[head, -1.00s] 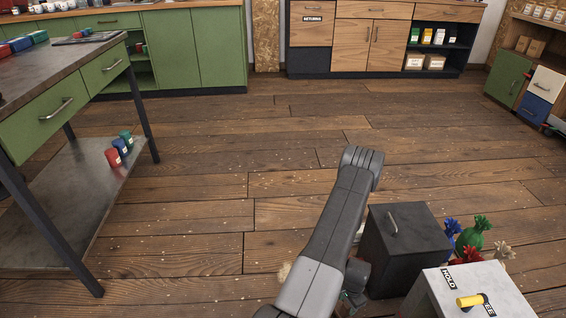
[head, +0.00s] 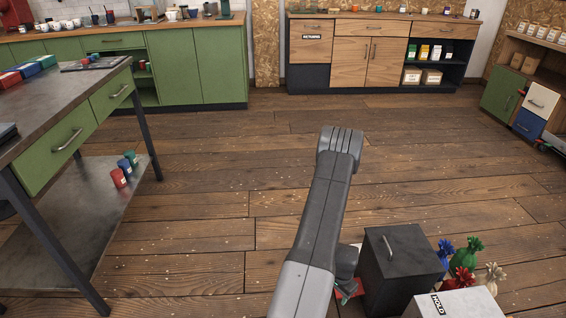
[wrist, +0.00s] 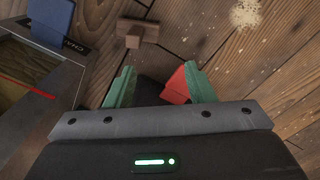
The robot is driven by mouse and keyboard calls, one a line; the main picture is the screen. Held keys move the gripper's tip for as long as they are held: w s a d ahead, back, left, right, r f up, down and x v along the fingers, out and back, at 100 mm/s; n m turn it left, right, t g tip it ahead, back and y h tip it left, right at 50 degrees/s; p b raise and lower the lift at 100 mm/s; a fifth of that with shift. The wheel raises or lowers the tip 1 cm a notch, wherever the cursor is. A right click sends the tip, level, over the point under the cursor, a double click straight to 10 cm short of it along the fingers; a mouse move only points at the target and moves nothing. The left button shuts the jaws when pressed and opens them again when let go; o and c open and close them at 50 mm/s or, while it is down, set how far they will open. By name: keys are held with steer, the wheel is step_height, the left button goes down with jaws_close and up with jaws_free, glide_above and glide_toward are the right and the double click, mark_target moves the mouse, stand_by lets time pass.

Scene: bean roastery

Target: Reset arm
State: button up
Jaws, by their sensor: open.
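My arm (head: 318,220) rises from the bottom of the head view to a grey elbow, then bends down behind itself. My gripper (wrist: 161,80) shows in the wrist view with its two green fingers spread apart. It points down at the wooden floor. A red thing (wrist: 176,88) shows between the fingers, near the right one; I cannot tell whether it touches. In the head view a red thing (head: 349,291) lies low beside my arm. The gripper is mostly hidden there by my arm.
A dark lidded bin (head: 402,270) stands right of my arm. A green-drawer table (head: 72,140) stands left. Open floor (head: 230,190) lies ahead. A brown wooden piece (wrist: 138,30) shows in the wrist view.

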steer(key=w+a+r+n+p, duration=0.2)
steer(key=a+r+p, duration=0.3)
steer(key=r, duration=0.4)
steer(key=w+a+r+n+p, duration=0.2)
steer(key=a+r+n+p, duration=0.2)
steer(key=a+r+p, duration=0.2)
steer(key=w+a+r+n+p, duration=0.3)
steer(key=a+r+p, duration=0.3)
steer(key=r, duration=0.6)
steer(key=shift+r+p, duration=0.25)
steer(key=shift+p, duration=1.1)
